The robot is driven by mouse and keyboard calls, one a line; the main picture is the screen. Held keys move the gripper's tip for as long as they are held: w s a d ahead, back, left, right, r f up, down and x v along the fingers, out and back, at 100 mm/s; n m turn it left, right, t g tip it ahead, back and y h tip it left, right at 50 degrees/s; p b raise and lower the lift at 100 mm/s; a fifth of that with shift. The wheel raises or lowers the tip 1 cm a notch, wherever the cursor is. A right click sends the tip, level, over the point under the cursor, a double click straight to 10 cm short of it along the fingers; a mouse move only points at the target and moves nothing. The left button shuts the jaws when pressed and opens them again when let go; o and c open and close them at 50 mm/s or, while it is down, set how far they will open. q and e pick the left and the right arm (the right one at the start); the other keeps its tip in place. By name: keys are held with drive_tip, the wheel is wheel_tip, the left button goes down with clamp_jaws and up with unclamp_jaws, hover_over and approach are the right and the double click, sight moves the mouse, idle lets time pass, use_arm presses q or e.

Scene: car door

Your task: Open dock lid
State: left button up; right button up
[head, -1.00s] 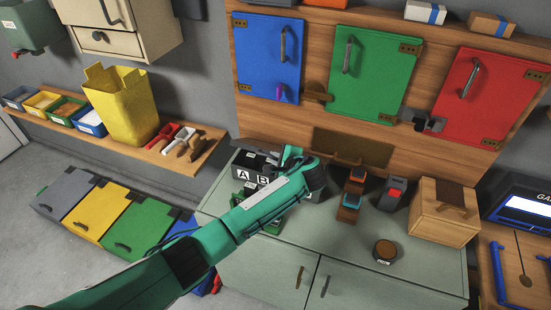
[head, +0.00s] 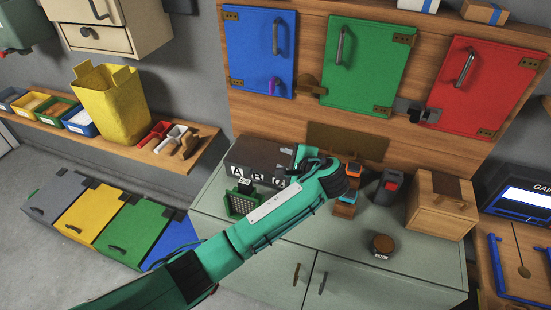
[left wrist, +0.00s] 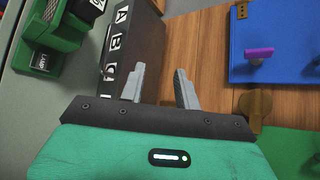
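A dark box (head: 258,155) with white letter plates A, B and a partly hidden one stands on the grey-green cabinet (head: 345,262). It also shows in the left wrist view (left wrist: 145,40). I cannot tell for sure whether this box is the dock or where its lid is. My left gripper (head: 303,160) is at the right end of the box. In the left wrist view, its two grey fingers (left wrist: 159,75) are apart with nothing between them, close to the box; contact cannot be told. My right gripper is not in view.
A green holder (head: 240,204) stands in front of the box. Small orange-and-blue items (head: 347,203), a dark device with a red part (head: 389,187), a wooden box (head: 440,207) and a round puck (head: 383,244) stand to the right. Blue, green and red doors hang above.

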use_arm(q)
drive_tip(key=shift+b+v, duration=0.4)
drive_tip(key=shift+v, duration=1.8)
